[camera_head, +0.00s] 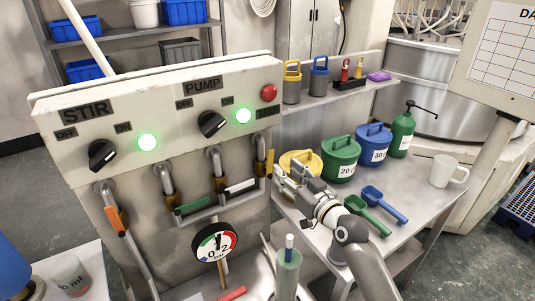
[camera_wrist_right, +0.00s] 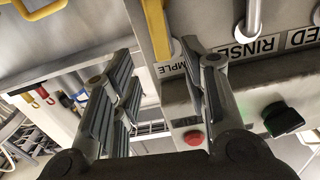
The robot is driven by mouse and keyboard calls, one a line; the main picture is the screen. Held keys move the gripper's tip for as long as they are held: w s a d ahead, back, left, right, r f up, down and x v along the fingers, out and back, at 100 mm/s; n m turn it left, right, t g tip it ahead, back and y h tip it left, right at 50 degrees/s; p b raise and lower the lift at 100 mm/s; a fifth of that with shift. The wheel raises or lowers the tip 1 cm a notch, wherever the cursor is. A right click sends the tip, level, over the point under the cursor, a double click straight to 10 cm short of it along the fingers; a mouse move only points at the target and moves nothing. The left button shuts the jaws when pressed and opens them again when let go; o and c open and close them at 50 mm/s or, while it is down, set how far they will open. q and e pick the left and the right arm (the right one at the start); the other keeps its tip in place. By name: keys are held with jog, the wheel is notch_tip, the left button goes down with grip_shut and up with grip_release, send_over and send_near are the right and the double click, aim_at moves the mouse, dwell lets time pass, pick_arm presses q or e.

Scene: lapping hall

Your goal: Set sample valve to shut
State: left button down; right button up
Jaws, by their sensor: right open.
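The sample valve's yellow handle (camera_head: 270,163) is the rightmost of the valves under the control panel and hangs roughly upright. In the right wrist view the yellow handle (camera_wrist_right: 157,30) lies beside the partly hidden SAMPLE label (camera_wrist_right: 172,69), upside down there. My right gripper (camera_head: 283,174) is open just right of the handle. In the wrist view its two fingers (camera_wrist_right: 158,50) stand apart, with the handle showing between and beyond their tips. I cannot tell whether they touch it. My left gripper is not in view.
Other valve handles are close left: white (camera_head: 240,187), green (camera_head: 193,205) and orange (camera_head: 116,219). A pressure gauge (camera_head: 214,242) and a tube (camera_head: 287,274) stand below. A yellow-lidded bucket (camera_head: 300,162) is right behind my gripper, beside green (camera_head: 340,168) and blue (camera_head: 372,157) ones.

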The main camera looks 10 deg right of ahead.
aim_at(271, 158)
jog(key=x, duration=0.4)
jog(key=shift+a+r+p, duration=0.1)
jog(key=shift+r+p, duration=0.1)
jog(key=shift+p, duration=0.1)
jog(key=x, duration=0.3)
jog(key=shift+w+f, duration=0.2)
jog(key=shift+w, duration=0.15)
jog(key=shift+w+a, duration=0.2)
jog(key=shift+w, duration=0.2)
jog(key=shift+w+a, duration=0.1)
jog(key=shift+w, duration=0.15)
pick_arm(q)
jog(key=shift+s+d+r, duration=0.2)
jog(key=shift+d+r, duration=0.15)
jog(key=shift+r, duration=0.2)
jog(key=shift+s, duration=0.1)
pick_arm(e)
jog(key=shift+c, duration=0.5)
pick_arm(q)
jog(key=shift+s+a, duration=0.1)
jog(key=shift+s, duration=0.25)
pick_arm(e)
grip_shut()
